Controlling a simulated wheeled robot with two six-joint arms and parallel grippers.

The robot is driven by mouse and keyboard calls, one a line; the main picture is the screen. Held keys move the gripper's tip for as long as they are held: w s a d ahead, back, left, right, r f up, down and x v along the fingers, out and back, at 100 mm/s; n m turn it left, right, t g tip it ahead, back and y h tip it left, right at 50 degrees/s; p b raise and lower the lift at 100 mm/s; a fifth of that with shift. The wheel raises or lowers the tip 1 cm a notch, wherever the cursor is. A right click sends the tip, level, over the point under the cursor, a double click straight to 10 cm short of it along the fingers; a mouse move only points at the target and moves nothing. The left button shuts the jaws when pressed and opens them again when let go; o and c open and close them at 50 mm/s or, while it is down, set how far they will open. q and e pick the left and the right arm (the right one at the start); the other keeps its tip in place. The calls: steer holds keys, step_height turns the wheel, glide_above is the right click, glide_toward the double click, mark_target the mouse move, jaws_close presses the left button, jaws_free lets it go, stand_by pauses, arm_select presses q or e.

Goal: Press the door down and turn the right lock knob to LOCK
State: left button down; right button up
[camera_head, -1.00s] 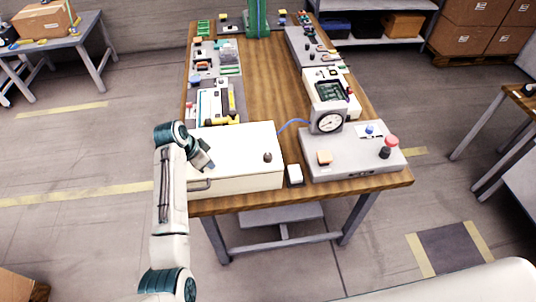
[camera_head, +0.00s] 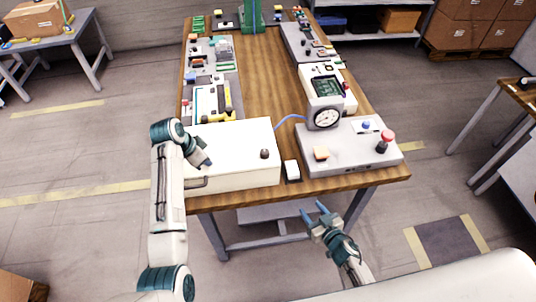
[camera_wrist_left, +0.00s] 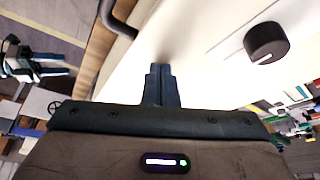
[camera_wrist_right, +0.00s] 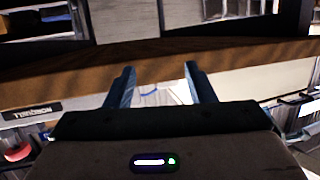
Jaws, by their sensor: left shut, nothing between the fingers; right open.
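The white door (camera_head: 237,140) is the top of a box at the table's front left and looks closed or nearly closed. The dark right lock knob (camera_head: 265,153) is on its right part; in the left wrist view the knob (camera_wrist_left: 266,43) shows a white pointer line. No lock lettering is readable. My left gripper (camera_head: 208,163) is shut and empty, its tips at or just above the door's left part; I cannot tell if they touch. It hides that part of the door. My right gripper (camera_head: 314,209) is open and empty in front of the table's front edge.
A dark handle (camera_head: 197,184) sticks out at the box's front left. A small white block (camera_head: 291,170) stands right of the box. Further right is a grey panel (camera_head: 345,158) with a dial gauge (camera_head: 326,117) and a red button (camera_head: 388,135). The table's middle (camera_head: 258,80) is clear.

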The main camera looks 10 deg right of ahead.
mark_target(268, 155)
steer(key=w+a+r+n+y, duration=0.2)
steer(key=a+r+y, duration=0.1)
steer(key=r, duration=0.5)
steer(key=w+a+r+n+y, duration=0.2)
steer(key=a+r+y, duration=0.15)
steer(key=r, duration=0.55)
steer(key=shift+t, duration=0.3)
steer(key=x, duration=1.2)
steer(key=shift+f, duration=0.15)
